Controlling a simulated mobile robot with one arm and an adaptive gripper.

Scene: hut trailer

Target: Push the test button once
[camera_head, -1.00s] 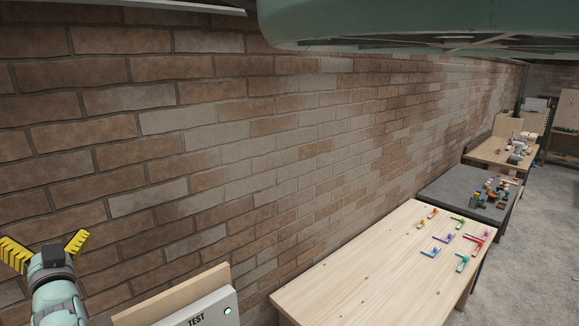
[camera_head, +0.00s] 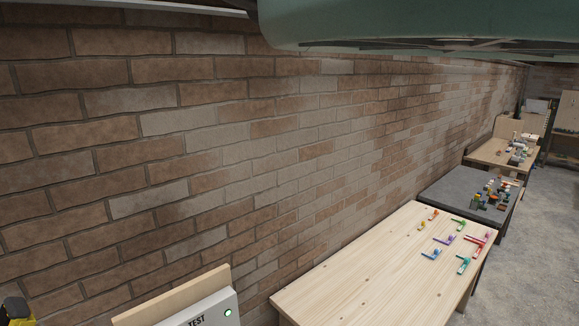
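A light grey box marked TEST (camera_head: 200,309) stands at the bottom of the head view, in front of a wooden board (camera_head: 175,298). A round, pale green-white button or lamp (camera_head: 228,313) shows on its face near the right edge. The lower part of the box is cut off by the frame. My gripper shows only as a small dark and yellow part (camera_head: 15,312) at the bottom left corner, left of the box and apart from it. Its fingertips are mostly out of frame.
A wooden table (camera_head: 350,270) with several small coloured pieces (camera_head: 450,238) stands right of the box. A grey table (camera_head: 450,190) and another cluttered table (camera_head: 490,152) stand beyond. A brick wall (camera_head: 200,130) runs behind. Floor at the right is clear.

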